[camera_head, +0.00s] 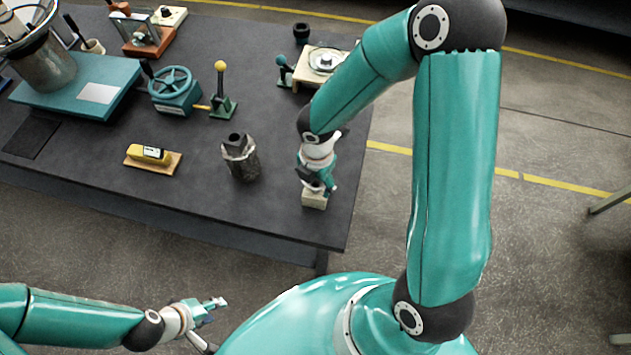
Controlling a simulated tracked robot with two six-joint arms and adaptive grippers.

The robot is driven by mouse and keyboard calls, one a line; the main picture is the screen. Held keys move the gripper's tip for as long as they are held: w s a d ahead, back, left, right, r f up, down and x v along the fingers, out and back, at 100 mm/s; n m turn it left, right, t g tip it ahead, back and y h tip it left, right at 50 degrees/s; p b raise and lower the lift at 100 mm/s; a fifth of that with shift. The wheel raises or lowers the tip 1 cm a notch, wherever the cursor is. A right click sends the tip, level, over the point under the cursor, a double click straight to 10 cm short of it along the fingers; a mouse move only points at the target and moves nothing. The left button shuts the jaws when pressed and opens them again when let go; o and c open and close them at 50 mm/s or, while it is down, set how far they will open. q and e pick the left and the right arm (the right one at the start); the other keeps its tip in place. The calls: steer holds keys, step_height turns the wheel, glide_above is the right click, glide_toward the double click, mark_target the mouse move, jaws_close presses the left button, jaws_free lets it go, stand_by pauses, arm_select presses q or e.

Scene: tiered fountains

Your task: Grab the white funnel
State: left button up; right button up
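I cannot clearly make out a white funnel. My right gripper (316,186) points down at the front right of the dark table (200,200), over a small pale block (314,201). Its fingers and wrist cover most of what is there, so I cannot tell whether it holds anything. My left gripper (220,302) is in front of the table, low and apart from it, with no object visible at its tips. Its fingers are too small to judge.
Left of my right gripper stands a dark, rough-sided cylinder (241,158). A yellow device (150,153) lies on a wooden board further left. Behind are a teal handwheel (173,90), a yellow-knobbed lever (221,85) and a pale board with a round metal part (325,62).

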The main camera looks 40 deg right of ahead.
mark_target(316, 184)
steer(key=shift+r, duration=0.15)
stand_by(0.3)
steer(key=shift+w+r, duration=0.1)
steer(key=shift+r, duration=0.4)
step_height(316, 184, up, 19)
steer(key=shift+f+p, duration=0.1)
steer(key=shift+p, duration=0.7)
steer(key=shift+f, duration=0.1)
